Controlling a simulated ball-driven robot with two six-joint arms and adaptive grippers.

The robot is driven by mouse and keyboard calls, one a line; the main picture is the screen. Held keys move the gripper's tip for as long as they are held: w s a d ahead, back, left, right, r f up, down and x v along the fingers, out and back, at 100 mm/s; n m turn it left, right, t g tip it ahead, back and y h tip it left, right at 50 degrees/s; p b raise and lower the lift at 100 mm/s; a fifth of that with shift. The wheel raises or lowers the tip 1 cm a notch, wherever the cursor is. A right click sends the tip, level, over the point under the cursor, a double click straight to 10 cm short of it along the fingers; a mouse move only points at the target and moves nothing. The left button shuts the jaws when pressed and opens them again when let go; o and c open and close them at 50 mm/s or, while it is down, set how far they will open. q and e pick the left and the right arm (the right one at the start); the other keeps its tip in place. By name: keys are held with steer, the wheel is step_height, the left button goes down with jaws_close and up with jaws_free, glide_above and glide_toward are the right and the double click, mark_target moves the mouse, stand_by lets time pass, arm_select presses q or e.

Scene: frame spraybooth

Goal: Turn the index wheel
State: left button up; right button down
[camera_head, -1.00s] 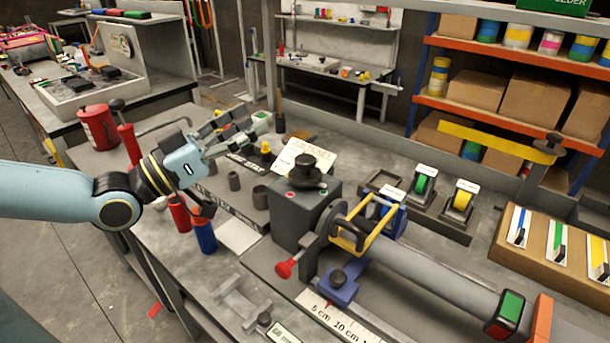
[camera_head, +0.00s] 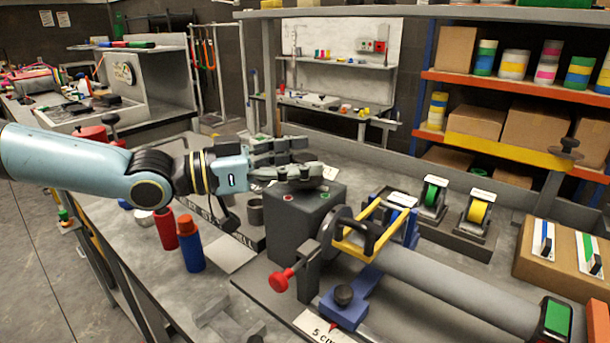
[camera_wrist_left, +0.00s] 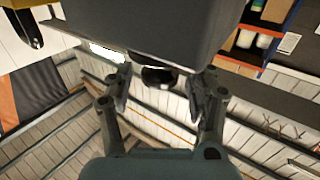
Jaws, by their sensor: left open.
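The index wheel appears to be the black round knob (camera_head: 306,184) on top of the grey box (camera_head: 292,222). In the left wrist view the black knob (camera_wrist_left: 158,77) shows beneath the grey box face, between the two spread fingertips of my left gripper (camera_wrist_left: 160,88). The fingers are open with a gap on each side of the knob. I cannot tell whether either finger touches it. My right gripper is not in view.
A grey tube (camera_head: 450,290) with a yellow frame (camera_head: 362,238) extends right from the box. A red ball handle (camera_head: 279,281) sticks out at its front. Red and blue bottles (camera_head: 191,245) stand left. Tape rolls (camera_head: 478,212) stand behind the tube.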

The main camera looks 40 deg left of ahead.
arm_select(q)
steer(key=shift+w+d, duration=0.2)
steer(key=shift+w, duration=0.25)
steer(key=shift+c, duration=0.3)
jaws_close()
